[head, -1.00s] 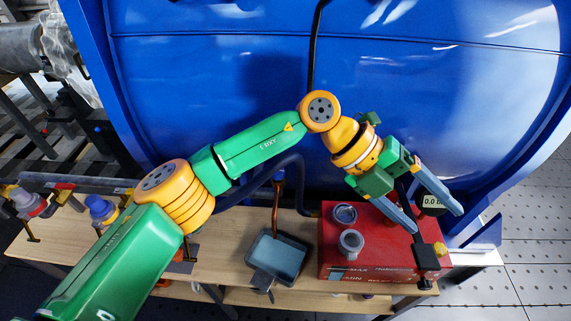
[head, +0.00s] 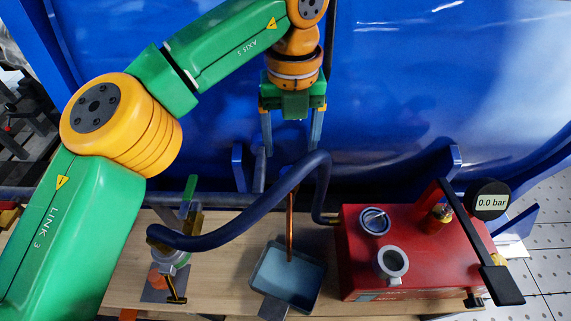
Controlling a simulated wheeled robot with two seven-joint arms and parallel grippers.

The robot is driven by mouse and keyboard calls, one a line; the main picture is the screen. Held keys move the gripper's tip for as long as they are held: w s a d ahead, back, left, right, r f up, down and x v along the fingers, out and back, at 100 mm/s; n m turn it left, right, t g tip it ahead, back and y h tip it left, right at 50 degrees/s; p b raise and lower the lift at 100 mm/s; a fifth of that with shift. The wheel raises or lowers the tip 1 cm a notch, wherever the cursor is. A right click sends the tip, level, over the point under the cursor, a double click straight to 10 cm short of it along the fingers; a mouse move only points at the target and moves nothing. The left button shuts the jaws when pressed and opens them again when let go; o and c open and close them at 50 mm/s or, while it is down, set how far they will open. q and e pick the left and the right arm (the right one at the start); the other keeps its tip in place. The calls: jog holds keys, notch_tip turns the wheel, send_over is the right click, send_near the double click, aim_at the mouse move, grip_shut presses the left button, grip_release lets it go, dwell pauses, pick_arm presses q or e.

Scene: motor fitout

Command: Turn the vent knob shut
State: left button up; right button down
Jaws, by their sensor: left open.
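My left gripper (head: 291,150) is open and empty, its two fingers pointing down in front of the blue tank (head: 400,90). It is above the copper pipe (head: 290,228) and the dark blue hose (head: 240,216), left of the red pump box (head: 352,272). I cannot tell for sure which part is the vent knob. A small brass fitting (head: 438,218) stands on the red box beside the black lever (head: 468,226); the gripper is well away from it. The round gauge (head: 487,201) reads 0.0 bar. My right gripper is not in view.
A blue-grey tray (head: 262,290) sits on the wooden bench (head: 222,280) under the copper pipe. A valve with a green handle (head: 190,188) stands at the left, by the hose end. Two round grey fittings (head: 375,221) (head: 392,263) are on the red box.

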aim_at(290, 171)
pick_arm(q)
notch_tip(290, 171, down, 6)
jog(key=shift+f, duration=0.2)
jog(key=shift+c, duration=1.3)
jog(key=shift+r, duration=0.1)
grip_shut()
